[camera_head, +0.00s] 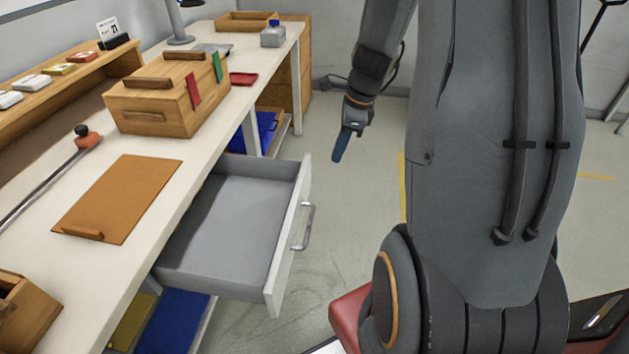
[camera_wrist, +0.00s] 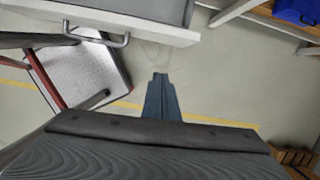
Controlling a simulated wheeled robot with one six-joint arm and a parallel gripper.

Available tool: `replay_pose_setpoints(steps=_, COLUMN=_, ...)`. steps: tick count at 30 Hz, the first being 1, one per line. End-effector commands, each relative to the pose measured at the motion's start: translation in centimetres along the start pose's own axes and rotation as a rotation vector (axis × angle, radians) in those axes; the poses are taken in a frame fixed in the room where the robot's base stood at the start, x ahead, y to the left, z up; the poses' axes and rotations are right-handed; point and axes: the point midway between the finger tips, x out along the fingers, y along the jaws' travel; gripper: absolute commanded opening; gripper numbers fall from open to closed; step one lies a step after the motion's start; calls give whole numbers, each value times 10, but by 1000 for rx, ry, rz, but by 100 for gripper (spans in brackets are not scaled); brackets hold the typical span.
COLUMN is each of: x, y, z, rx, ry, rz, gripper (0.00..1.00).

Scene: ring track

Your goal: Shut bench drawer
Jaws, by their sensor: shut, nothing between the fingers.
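The bench drawer (camera_head: 235,225) is pulled well out from under the white-topped bench (camera_head: 150,215) in the head view. Its inside is grey and looks empty. Its pale front panel carries a metal bar handle (camera_head: 304,226). My gripper (camera_head: 338,157) hangs in the air over the floor, beyond and to the right of the drawer front, apart from it. Its fingers are shut and empty. In the wrist view, my gripper (camera_wrist: 162,78) points toward the drawer front (camera_wrist: 140,25), whose handle (camera_wrist: 97,36) lies up and left of the fingertips.
On the bench are a wooden box (camera_head: 165,100), a brown board (camera_head: 118,198) and a lamp (camera_head: 180,22). Blue bins (camera_head: 172,318) sit on the shelf below. Open floor (camera_head: 345,200) lies right of the drawer. A red-edged part shows at the lower middle.

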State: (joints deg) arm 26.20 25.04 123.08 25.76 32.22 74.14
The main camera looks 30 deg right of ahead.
Motion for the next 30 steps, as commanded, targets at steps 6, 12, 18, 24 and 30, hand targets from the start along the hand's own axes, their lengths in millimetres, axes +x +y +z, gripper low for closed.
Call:
replay_pose_setpoints(steps=6, x=18, y=-6, z=-4, rx=72, ry=-9, rz=2, gripper=0)
replay_pose_setpoints(steps=12, x=55, y=-4, z=-4, rx=69, ry=-8, rz=4, gripper=0)
replay_pose_setpoints(steps=18, x=95, y=-5, z=-4, rx=67, ry=-8, rz=4, gripper=0)
replay_pose_setpoints(steps=24, x=108, y=-6, z=18, rx=62, ry=-8, rz=0, gripper=0)
replay_pose_setpoints(steps=30, x=112, y=-8, z=33, rx=65, ry=-7, rz=-1, gripper=0)
